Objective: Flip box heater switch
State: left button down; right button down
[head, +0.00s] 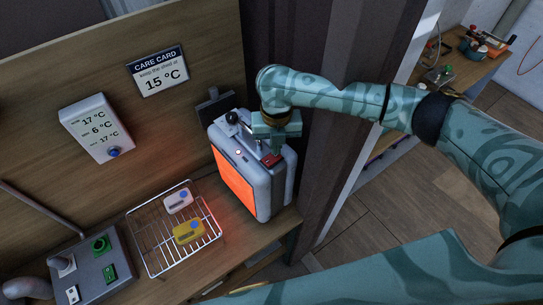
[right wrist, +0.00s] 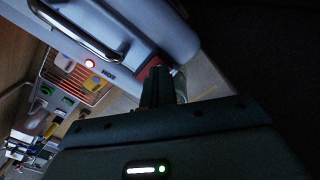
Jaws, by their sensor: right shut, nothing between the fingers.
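The box heater (head: 282,190) is a grey box with an orange glowing front, standing at the right end of the wooden bench. A red rocker switch (head: 271,160) is on its top, near the right side; it also shows in the right wrist view (right wrist: 148,72), partly hidden by my fingers. My right gripper (head: 277,150) points down at the switch, shut and empty, its fingertips at or very near it. I cannot tell whether they touch. A small lit lamp (right wrist: 90,63) beside the word HOT glows on the heater. My left gripper is in neither view.
A wire rack (head: 151,249) with a white timer-like device (head: 178,201) and a yellow one (head: 188,232) stands left of the heater. A grey control box (head: 90,270) is farther left. A care card (head: 158,72) and a temperature display (head: 97,128) are on the back panel.

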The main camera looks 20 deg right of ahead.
jog(key=shift+f, duration=0.5)
jog(key=shift+r, duration=0.1)
notch_tip(320, 180, up, 7)
jog(key=p, duration=0.8)
jog(key=shift+p, duration=0.35)
